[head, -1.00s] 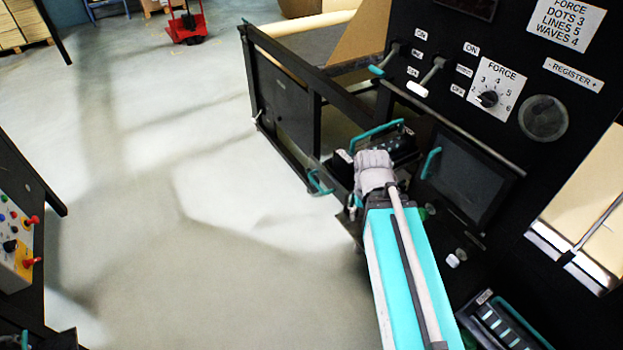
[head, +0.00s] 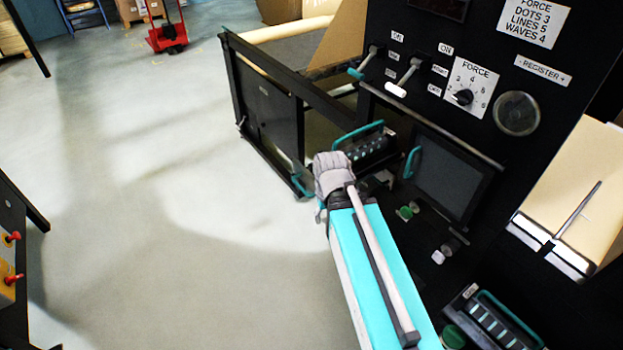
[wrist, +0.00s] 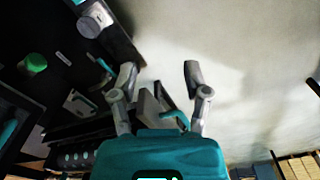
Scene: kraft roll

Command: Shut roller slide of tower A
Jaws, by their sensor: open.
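A black roller slide (head: 372,150) with a teal handle on top sticks out of the dark machine front in the head view, just beyond my wrist. Its row of rollers (wrist: 82,157) shows at lower left in the wrist view. My gripper (wrist: 160,78) is open and empty, its two grey fingers apart. A grey end piece (wrist: 150,107) with a teal handle (wrist: 178,117) appears between and below the fingers; contact cannot be told. In the head view my arm hides the fingers. A second roller slide (head: 492,322) is at lower right. I cannot read which tower is A.
A dark hinged panel (head: 450,178) with a teal handle, green knobs (head: 408,211) and levers (head: 404,78) are on the machine front. A control box with red knobs (head: 10,262) stands at far left. The floor (head: 150,200) between is clear. A red pallet truck (head: 168,35) is far back.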

